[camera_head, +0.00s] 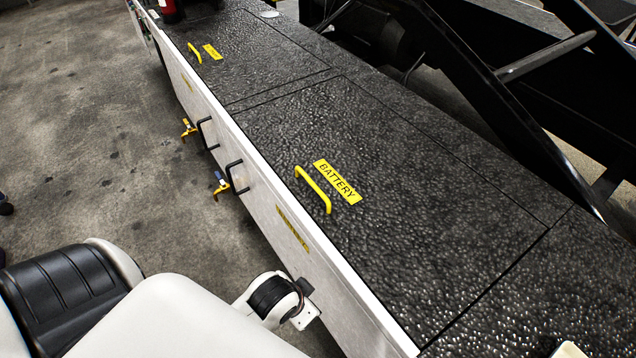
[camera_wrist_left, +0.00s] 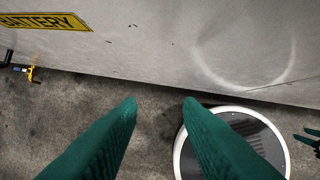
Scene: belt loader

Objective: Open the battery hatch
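The battery hatch (camera_head: 400,190) is a black, bumpy panel in the top deck, and it lies flat and closed in the head view. A yellow bar handle (camera_head: 313,190) stands along its left edge, beside a yellow BATTERY label (camera_head: 338,182). My left gripper (camera_wrist_left: 159,102) shows in the left wrist view as two green fingers held apart with nothing between them. It is over the floor beside the loader's pale side wall. The head view does not show its fingers. A small dark-green shape at that view's right edge may be part of my right gripper; its state is unclear.
A second closed hatch (camera_head: 255,55) with its own yellow handle (camera_head: 195,53) lies farther back. Black handles (camera_head: 237,178) and yellow latches stick out from the side wall. Black beams (camera_head: 490,90) rise along the right. The concrete floor (camera_head: 95,150) on the left is mostly clear.

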